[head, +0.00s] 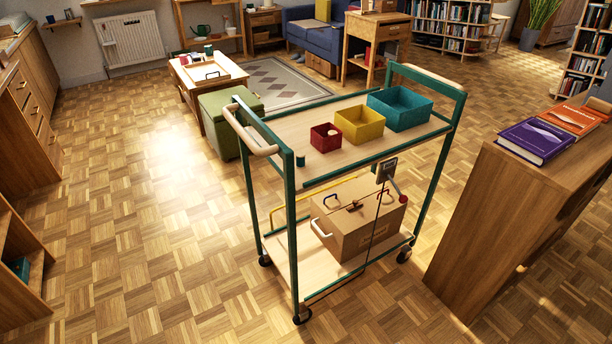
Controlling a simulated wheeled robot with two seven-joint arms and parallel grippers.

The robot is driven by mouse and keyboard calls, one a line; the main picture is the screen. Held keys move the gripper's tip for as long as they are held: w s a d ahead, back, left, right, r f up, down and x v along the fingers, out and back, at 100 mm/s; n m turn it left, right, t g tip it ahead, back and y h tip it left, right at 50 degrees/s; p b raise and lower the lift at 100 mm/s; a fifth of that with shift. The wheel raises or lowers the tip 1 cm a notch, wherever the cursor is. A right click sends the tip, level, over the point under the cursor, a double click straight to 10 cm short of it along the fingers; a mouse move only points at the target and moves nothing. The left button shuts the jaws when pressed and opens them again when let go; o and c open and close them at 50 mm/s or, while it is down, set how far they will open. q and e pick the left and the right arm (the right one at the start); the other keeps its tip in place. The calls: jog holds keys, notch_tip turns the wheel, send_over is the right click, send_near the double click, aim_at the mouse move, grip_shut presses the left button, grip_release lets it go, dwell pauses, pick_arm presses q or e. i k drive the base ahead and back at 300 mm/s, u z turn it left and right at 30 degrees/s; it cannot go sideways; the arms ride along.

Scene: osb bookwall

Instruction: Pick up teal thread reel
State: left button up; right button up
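A small teal cylinder (300,160), which looks like the teal thread reel, stands on the top shelf of the teal-framed trolley (330,172). It is close to the near left corner post, left of the small red box. It is small in the picture, so its thread and ends cannot be made out. Neither of my grippers shows in the head view.
Red (325,138), yellow (360,124) and teal (400,108) open boxes stand on the trolley's top. A cardboard box (345,235) is on its lower shelf. A wooden cabinet (510,220) with books stands at right. Parquet floor (150,240) is clear at left.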

aim_at(300, 156)
jog(key=z, duration=0.9)
jog(key=i, duration=0.8)
jog(key=u, duration=1.5)
